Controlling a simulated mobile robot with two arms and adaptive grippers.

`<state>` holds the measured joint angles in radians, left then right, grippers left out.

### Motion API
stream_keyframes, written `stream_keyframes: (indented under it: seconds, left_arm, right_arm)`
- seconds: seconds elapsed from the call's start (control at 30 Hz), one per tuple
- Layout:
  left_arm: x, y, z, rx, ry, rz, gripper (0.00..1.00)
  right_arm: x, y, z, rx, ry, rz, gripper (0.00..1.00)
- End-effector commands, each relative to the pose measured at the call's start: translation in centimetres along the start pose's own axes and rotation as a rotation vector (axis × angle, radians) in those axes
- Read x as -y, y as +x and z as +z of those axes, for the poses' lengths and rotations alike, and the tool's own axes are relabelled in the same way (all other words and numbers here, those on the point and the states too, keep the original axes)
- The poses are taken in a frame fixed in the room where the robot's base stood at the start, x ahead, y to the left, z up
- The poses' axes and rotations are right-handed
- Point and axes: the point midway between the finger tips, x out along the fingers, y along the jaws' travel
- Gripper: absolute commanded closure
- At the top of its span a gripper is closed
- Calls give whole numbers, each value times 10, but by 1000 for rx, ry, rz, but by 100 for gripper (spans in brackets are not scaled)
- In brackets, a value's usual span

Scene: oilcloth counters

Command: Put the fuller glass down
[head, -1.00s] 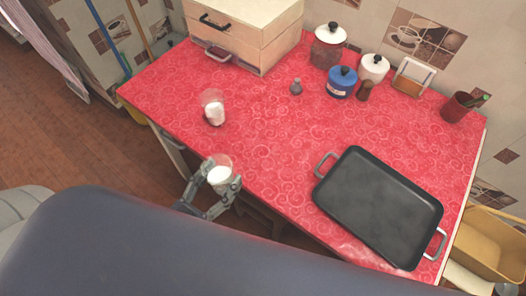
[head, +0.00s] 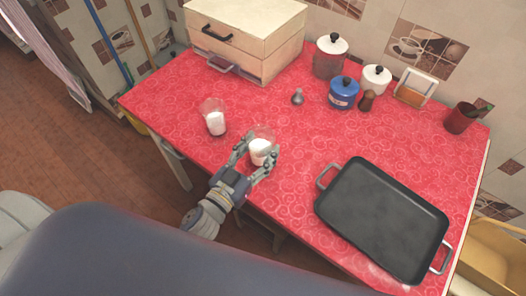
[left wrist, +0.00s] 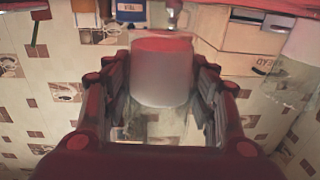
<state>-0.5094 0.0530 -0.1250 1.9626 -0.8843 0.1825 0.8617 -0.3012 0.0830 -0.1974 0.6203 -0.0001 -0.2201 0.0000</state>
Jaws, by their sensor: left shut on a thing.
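My left gripper (head: 257,155) is shut around a clear glass (head: 261,146) with white liquid in its lower part. The held glass looks upright over the front part of the red counter (head: 300,175); whether its base touches the cloth I cannot tell. In the left wrist view the held glass (left wrist: 161,72) is between the two fingers. A second glass with white liquid (head: 215,122) stands upright on the counter to the left, apart from the gripper. Both liquid levels look close in the head view. My right gripper is out of view.
A dark roasting pan (head: 382,218) with metal handles lies to the right. Behind are a small shaker (head: 297,97), a blue pot (head: 343,93), lidded jars, a wooden box (head: 245,38) and a red cup (head: 460,118). The counter's middle is clear.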

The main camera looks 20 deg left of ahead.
Motion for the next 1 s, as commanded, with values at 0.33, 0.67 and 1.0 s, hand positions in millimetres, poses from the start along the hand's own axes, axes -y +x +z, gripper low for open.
stream_keyframes:
  seconds: [0.33, 0.67, 1.0]
  left_arm:
    - [-1, 16, 18, -4, 2, 1, 83]
    - [-1, 16, 31, -4, 1, 1, 83]
    - [-1, 16, 35, -2, 1, 1, 40]
  right_arm:
    - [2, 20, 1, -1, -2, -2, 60]
    - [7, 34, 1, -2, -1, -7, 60]
    - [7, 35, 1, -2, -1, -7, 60]
